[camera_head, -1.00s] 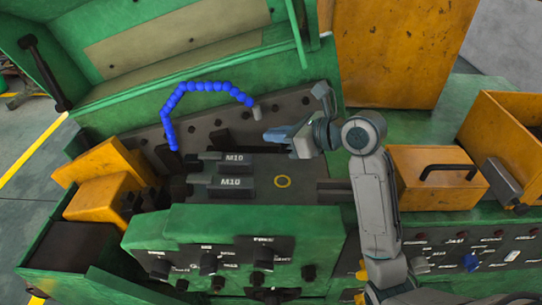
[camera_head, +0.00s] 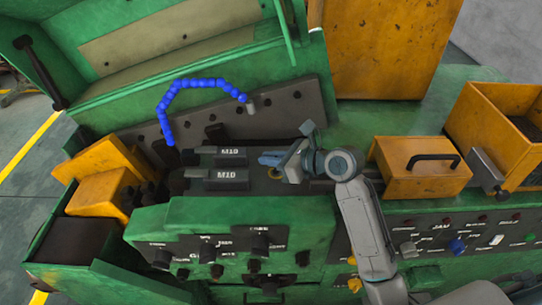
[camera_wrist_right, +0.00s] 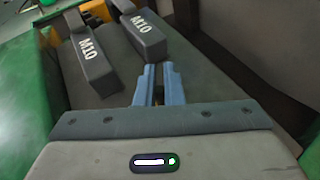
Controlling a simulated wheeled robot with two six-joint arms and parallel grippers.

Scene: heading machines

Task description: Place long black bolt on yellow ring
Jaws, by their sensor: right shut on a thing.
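My right gripper (camera_head: 272,159) reaches in from the right over the dark machine bed, beside the two M10 blocks. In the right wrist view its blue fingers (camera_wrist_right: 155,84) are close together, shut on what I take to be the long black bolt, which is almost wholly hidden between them. The yellow ring (camera_head: 274,173) is on the bed just below the fingertips, small and partly covered in the head view. I cannot tell whether the bolt touches the bed. My left gripper is out of view.
The dark M10 blocks (camera_head: 232,153) (camera_head: 226,180) lie left of the gripper. A blue segmented hose (camera_head: 200,84) arches behind them. A yellow box with a black handle (camera_head: 420,180) and an open yellow bin (camera_head: 478,120) stand at the right.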

